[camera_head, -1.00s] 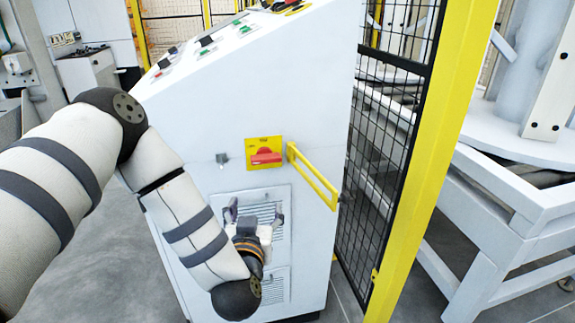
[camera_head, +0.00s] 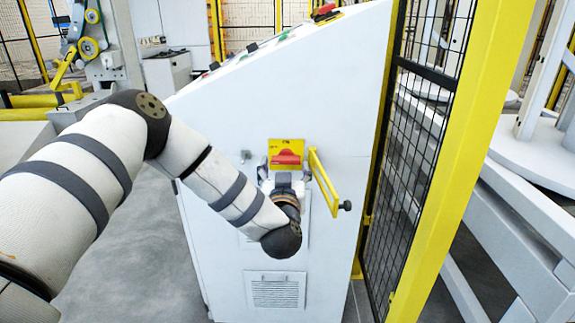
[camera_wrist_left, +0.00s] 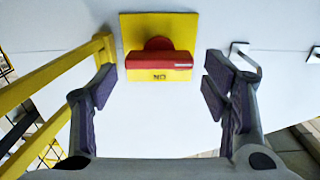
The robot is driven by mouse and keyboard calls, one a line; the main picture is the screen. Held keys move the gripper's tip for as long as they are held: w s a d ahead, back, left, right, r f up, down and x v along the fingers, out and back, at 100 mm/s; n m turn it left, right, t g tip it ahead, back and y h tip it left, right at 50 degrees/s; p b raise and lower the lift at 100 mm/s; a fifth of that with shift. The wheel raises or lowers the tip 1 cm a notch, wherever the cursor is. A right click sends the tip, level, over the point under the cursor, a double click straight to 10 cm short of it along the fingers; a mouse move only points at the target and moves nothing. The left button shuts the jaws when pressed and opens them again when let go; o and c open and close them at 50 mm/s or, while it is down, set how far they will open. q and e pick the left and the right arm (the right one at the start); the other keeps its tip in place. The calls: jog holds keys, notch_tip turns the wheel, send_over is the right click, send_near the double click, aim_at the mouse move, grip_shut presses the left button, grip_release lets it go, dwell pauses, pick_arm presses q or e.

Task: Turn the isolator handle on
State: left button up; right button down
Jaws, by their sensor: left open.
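The isolator is a red handle (camera_head: 287,158) on a yellow plate (camera_head: 287,146) on the side of the white cabinet. In the left wrist view the red handle (camera_wrist_left: 158,62) lies level across the yellow plate (camera_wrist_left: 130,30), with lettering below it. My left gripper (camera_head: 284,172) is just below the handle in the head view, its fingers mostly hidden by the wrist. In the left wrist view my left gripper (camera_wrist_left: 160,92) is open and empty, its fingers spread wide either side of the handle and apart from it. My right gripper is not in view.
A yellow bar handle (camera_head: 322,182) sticks out of the cabinet (camera_head: 335,80) just right of the isolator; it also shows close to the left finger in the wrist view (camera_wrist_left: 60,75). A yellow post (camera_head: 460,150) and mesh fence stand further right.

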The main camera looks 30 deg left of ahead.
aim_at(286, 162)
pick_arm(q)
jog(key=x, duration=0.3)
jog(key=shift+w, duration=0.15)
jog(key=shift+c, duration=0.3)
jog(key=c, duration=0.8)
